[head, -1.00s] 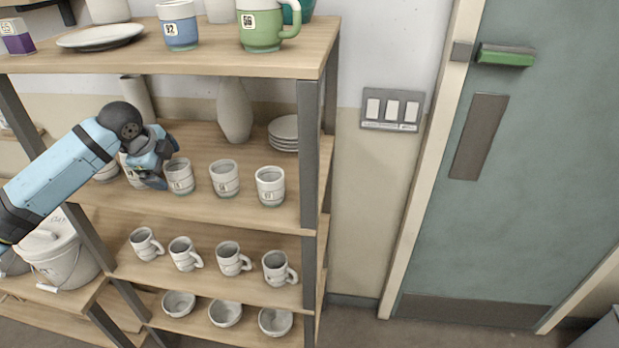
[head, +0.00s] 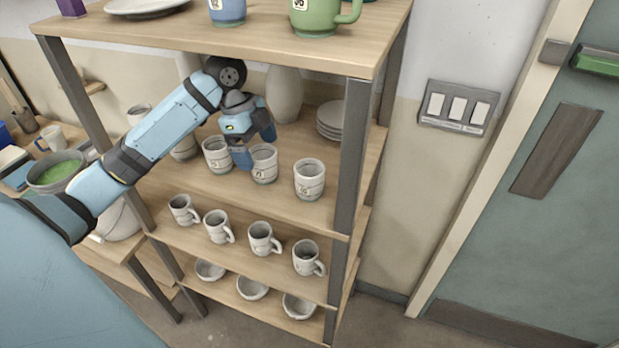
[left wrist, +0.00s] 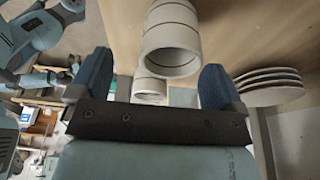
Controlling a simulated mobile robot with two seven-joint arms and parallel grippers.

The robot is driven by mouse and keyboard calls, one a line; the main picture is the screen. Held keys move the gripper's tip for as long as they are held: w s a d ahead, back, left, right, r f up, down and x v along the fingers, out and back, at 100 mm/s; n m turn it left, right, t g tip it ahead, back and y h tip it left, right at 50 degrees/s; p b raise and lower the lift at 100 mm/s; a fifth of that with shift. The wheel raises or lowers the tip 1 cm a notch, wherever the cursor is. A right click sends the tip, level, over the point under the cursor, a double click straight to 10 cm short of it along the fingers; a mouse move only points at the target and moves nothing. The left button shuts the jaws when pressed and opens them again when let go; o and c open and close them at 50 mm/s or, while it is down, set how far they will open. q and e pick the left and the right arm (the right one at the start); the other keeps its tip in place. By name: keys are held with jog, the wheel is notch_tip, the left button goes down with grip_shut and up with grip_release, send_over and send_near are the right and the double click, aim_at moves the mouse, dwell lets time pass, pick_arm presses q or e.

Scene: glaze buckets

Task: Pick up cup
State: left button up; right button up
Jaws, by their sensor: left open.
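Several grey-white cups with dark bands stand upright in a row on the second shelf. My left gripper (head: 254,147) is open and empty at this row, with its fingertips pointing down close to one cup (head: 264,165). One finger overlaps that cup's left edge; I cannot tell if it touches. Another cup (head: 217,153) stands just left of the gripper, and one (head: 309,179) stands to the right. In the left wrist view, a large cup (left wrist: 172,42) shows beyond the open fingers (left wrist: 157,80), with another cup (left wrist: 149,88) between them. My right gripper is not in view.
A stack of plates (head: 331,118) and a tall vase (head: 285,95) stand behind the cups. The top shelf (head: 200,38) overhangs the arm, and a dark post (head: 352,150) stands at the right. Handled mugs (head: 262,238) fill the shelf below.

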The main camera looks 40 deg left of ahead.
aim_at(309, 181)
pick_arm(q)
jog(key=d, duration=0.3)
jog(key=w+d+p, duration=0.1)
jog(key=d, duration=0.2)
jog(key=w+d+p, duration=0.1)
jog(key=d, duration=0.3)
jog(key=shift+w+d, duration=0.1)
jog(key=shift+w, duration=0.15)
jog(key=x, duration=0.5)
jog(key=shift+d, duration=0.2)
jog(key=shift+c, duration=0.2)
jog(key=shift+w, duration=0.1)
jog(key=c, duration=1)
